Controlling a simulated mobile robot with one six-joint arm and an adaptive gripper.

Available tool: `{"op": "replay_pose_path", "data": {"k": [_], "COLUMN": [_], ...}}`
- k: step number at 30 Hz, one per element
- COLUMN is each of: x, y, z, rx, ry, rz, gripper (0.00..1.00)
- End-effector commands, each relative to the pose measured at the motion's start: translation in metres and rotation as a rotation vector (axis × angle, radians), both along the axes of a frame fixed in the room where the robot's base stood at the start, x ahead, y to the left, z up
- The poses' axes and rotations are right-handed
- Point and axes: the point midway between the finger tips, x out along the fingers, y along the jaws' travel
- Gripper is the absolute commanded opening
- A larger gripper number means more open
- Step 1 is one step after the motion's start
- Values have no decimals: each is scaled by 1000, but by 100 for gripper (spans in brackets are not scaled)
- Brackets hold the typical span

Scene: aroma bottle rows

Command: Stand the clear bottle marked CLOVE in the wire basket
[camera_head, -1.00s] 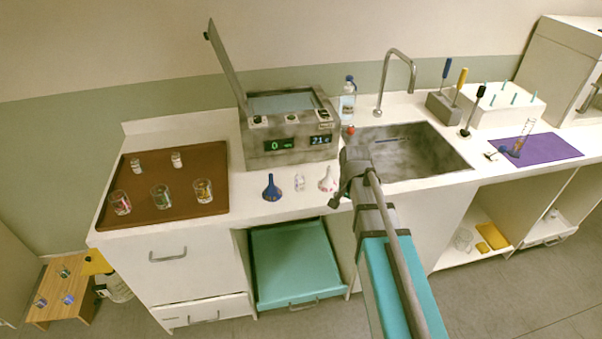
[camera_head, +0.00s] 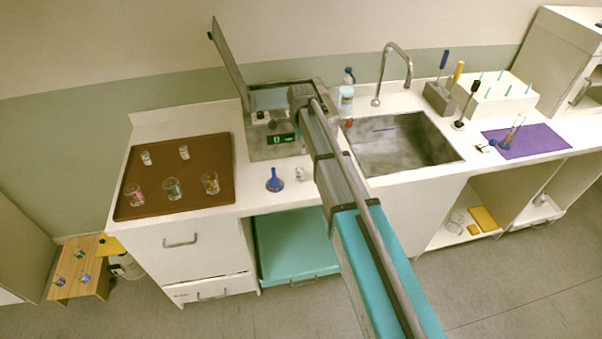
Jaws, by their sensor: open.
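Several small clear vessels stand on the brown tray (camera_head: 140,208) at left. Two small ones with pale labels, a back left bottle (camera_head: 146,158) and a back right bottle (camera_head: 184,152), stand behind a front row of glasses with coloured marks. Another small clear bottle (camera_head: 300,173) stands on the counter beside the blue funnel. No label is readable, so I cannot tell which is CLOVE. I cannot make out a wire basket. My gripper (camera_head: 299,96) is open, in front of the grey heated bath; its fingers are mostly hidden, and nothing shows held.
The grey bath (camera_head: 257,150) has its lid raised. A blue funnel (camera_head: 275,181) stands in front of it. The sink (camera_head: 405,150) with a tall faucet lies to the right. A purple mat (camera_head: 535,141) lies far right. A wooden stool (camera_head: 95,288) holds small items at lower left.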

Motion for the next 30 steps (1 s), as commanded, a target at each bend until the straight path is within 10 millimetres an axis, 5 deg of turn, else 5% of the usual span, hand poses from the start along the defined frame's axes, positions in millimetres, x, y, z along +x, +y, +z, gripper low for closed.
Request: {"op": "replay_pose_path", "data": {"k": [11,30], "x": [0,0], "y": [-1,-2], "z": [-7,-54], "rx": [0,0], "ry": [0,0], "rz": [1,0], "gripper": [92,92]}}
